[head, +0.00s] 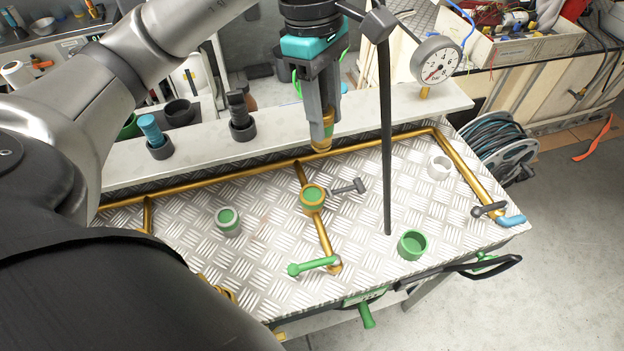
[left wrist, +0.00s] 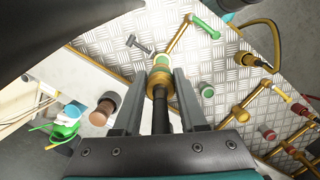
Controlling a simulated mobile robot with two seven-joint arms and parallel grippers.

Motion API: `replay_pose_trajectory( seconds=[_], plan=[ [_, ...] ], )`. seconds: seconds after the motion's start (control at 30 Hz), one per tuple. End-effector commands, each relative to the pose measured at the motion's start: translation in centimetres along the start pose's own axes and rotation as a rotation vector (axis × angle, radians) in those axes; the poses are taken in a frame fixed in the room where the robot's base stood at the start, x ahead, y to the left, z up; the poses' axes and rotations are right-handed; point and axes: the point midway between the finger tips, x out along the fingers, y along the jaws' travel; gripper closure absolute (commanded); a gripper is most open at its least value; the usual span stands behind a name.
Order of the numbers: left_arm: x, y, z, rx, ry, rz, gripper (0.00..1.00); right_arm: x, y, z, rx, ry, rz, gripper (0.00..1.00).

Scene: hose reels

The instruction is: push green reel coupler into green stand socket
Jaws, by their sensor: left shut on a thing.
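My left gripper (head: 323,122) points down over the bench and is shut on a brass coupler with a green band (head: 327,132). In the left wrist view the coupler's brass collar (left wrist: 160,84) shows between the fingers, with a dark shaft behind it. A brass-rimmed socket with a green inside (head: 313,196) stands on the brass pipe, below the coupler in the head view. It also shows in the left wrist view (left wrist: 162,60), just beyond the coupler, partly hidden by it. I cannot tell whether they touch. My right gripper is not in view.
A dark valve handle (head: 350,187) is beside the socket. A green lever (head: 312,266), a grey green-centred cup (head: 228,221) and a green cup (head: 412,245) are nearby.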

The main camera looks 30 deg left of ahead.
Motion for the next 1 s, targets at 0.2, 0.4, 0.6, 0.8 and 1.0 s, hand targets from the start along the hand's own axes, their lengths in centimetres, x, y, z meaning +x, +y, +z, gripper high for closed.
replay_pose_trajectory(
  seconds=[0.2, 0.4, 0.6, 0.8, 1.0],
  plan=[
    [-2.9, 0.0, -0.7, -0.341, 0.001, 0.052, 1.00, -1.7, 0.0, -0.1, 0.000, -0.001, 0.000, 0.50],
    [-3.7, 0.1, -1.0, -0.486, 0.001, 0.074, 1.00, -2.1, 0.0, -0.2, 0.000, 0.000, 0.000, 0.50],
    [-1.1, 0.0, -1.5, -0.506, 0.002, 0.069, 1.00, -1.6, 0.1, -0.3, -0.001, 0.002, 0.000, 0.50],
    [3.5, -0.1, -2.2, -0.505, 0.003, 0.068, 1.00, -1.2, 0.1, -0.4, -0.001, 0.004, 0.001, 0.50],
    [8.3, -0.1, -2.9, -0.504, 0.002, 0.069, 1.00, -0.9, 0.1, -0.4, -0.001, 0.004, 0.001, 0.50]
  ],
)
